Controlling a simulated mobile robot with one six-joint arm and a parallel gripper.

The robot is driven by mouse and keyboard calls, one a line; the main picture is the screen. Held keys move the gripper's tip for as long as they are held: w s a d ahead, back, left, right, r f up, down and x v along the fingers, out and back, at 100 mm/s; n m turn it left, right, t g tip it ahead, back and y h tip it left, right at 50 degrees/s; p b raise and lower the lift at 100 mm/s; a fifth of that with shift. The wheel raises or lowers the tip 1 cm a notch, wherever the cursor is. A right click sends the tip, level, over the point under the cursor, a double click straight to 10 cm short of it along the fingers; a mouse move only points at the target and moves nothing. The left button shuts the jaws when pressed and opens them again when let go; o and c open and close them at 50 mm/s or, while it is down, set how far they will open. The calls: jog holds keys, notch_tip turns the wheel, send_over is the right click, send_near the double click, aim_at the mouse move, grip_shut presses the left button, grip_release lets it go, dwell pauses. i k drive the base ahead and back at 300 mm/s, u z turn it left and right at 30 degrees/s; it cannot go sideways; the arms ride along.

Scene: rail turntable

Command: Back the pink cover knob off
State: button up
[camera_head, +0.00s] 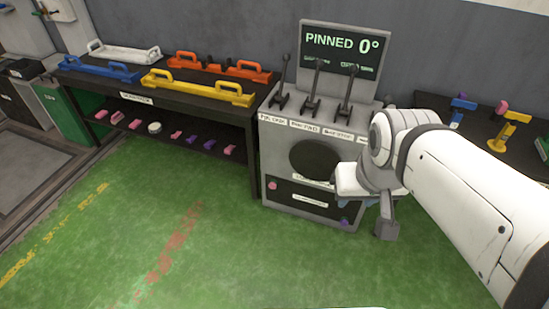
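The small pink cover knob (272,185) sits at the upper left of the dark lower panel (300,197) on the front of the grey control cabinet. A purple knob (344,222) shows at the panel's lower right. My gripper (378,213) hangs in front of the cabinet's right side, well to the right of the pink knob and apart from it. My white arm reaches in from the right. The fingers are partly hidden by the arm's own wrist, so I cannot tell their opening or whether they hold anything.
The cabinet has several levers (312,102), a round dark opening (314,158) and a screen (342,50) reading "PINNED 0°". A black bench (190,102) with coloured handled bars and small parts below stands left. Another table (470,128) stands right. Green floor in front is clear.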

aim_at(273, 184)
jog(key=u, duration=0.05)
jog(key=i, duration=1)
jog(key=z, duration=0.05)
